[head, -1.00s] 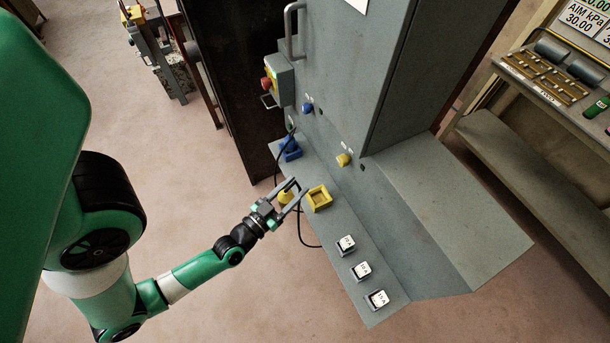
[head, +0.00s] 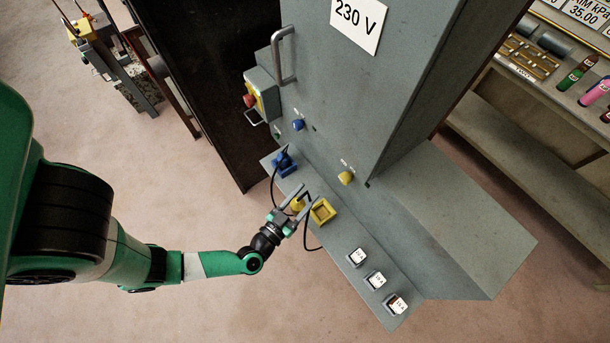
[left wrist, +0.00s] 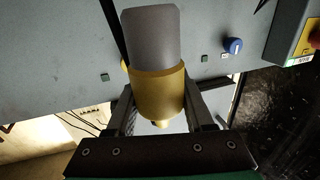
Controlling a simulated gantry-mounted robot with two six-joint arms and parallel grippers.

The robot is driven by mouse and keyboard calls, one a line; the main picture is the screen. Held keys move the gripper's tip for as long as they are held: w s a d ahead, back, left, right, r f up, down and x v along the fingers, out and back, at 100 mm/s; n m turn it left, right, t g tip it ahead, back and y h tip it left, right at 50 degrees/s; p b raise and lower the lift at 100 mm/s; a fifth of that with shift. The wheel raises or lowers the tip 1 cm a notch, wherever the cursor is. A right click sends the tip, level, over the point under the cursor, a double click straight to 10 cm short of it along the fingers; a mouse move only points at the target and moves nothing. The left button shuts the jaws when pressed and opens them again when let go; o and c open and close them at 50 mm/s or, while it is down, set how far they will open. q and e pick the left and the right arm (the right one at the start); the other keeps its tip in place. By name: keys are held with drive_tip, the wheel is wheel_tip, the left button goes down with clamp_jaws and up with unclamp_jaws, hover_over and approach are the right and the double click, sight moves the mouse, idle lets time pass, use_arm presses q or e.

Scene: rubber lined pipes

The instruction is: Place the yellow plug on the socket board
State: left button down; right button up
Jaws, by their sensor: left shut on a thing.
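My left gripper (head: 300,198) is shut on the yellow plug (head: 297,204), just above the grey ledge of the socket board. In the left wrist view the plug (left wrist: 158,92) has a yellow body and a grey end and sits between the two fingers. A square yellow holder (head: 322,211) stands on the ledge right beside the gripper. A yellow round fitting (head: 345,178) is on the upright face of the socket board (head: 330,120). The plug is apart from that face. My right gripper is not in view.
A blue plug in a blue holder (head: 284,163) sits on the ledge to the left, with a black cable. A blue knob (head: 298,125) and a red button box (head: 256,97) are on the panel.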

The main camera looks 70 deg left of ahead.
use_arm(q)
drive_tip(key=w+a+f+b, duration=0.2)
drive_tip(key=a+f+b, duration=0.1)
drive_tip(key=a+b, duration=0.1)
drive_tip(key=w+a+f+b, duration=0.2)
drive_tip(key=a+f+b, duration=0.1)
drive_tip(key=b, duration=0.3)
drive_tip(key=w+a+f+b, duration=0.2)
drive_tip(key=a+f+b, duration=0.1)
drive_tip(key=a+b, duration=0.1)
drive_tip(key=shift+w+a+f+b, duration=0.25)
drive_tip(key=shift+w+a+b, duration=0.05)
drive_tip(key=shift+a+b, duration=0.15)
drive_tip(key=shift+r, duration=0.1)
drive_tip(key=f+b, duration=0.2)
drive_tip(key=f, duration=0.1)
drive_tip(key=shift+w+a+f+b, duration=0.15)
drive_tip(key=shift+a+f+b, duration=0.05)
drive_tip(key=shift+f+b, duration=0.15)
drive_tip(key=shift+f, duration=0.15)
drive_tip(key=shift+c, duration=1.4)
unclamp_jaws()
